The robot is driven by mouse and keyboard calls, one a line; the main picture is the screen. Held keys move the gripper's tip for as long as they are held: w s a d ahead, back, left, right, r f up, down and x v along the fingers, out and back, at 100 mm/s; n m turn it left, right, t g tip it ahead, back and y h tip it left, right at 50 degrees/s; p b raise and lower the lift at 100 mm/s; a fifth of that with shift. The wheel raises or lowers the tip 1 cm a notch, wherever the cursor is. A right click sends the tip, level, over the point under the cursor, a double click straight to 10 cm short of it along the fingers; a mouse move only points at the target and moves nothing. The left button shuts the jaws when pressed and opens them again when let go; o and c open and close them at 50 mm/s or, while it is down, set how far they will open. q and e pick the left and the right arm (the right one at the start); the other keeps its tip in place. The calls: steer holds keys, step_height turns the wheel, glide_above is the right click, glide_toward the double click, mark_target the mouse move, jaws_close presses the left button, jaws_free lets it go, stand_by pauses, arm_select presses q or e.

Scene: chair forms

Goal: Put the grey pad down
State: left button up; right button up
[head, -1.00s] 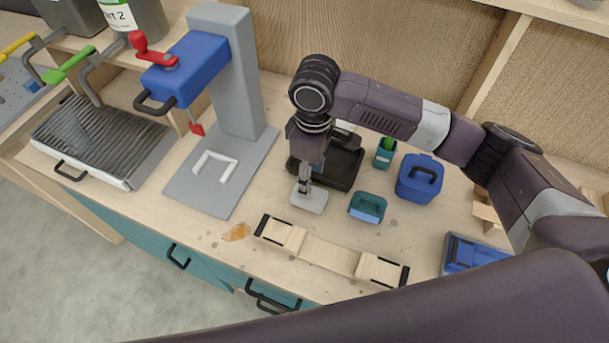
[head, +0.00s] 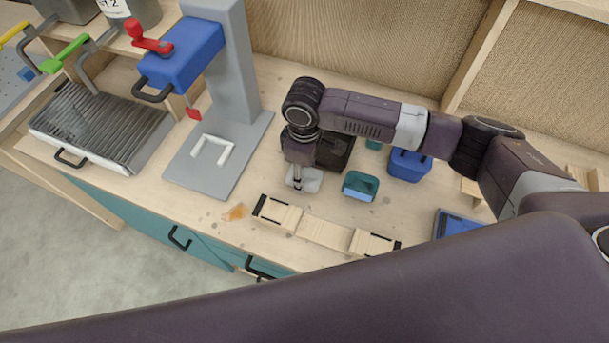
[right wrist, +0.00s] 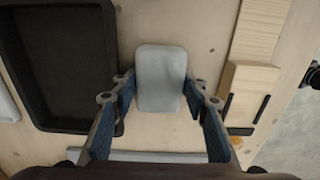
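The grey pad (head: 313,183) is a small light slab with rounded corners, low over the worktop in front of the black tray in the head view. In the right wrist view the pad (right wrist: 161,76) lies between the two fingers. My right gripper (right wrist: 160,88) points down at it, with its fingertips against or very close to the pad's two sides. In the head view my right gripper (head: 298,183) hides part of the pad. I cannot tell whether the pad's underside touches the wood. My left gripper is not in view.
The black tray (right wrist: 72,58) is close on the left in the wrist view. A teal box (head: 360,186), a blue box (head: 408,165) and a wooden form with black ends (head: 325,232) stand nearby. A grey press (head: 232,75) is at left. Bare wood lies between them.

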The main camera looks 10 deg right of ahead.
steer(key=shift+c, duration=1)
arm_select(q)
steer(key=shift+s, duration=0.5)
arm_select(e)
steer(key=shift+r, duration=0.1)
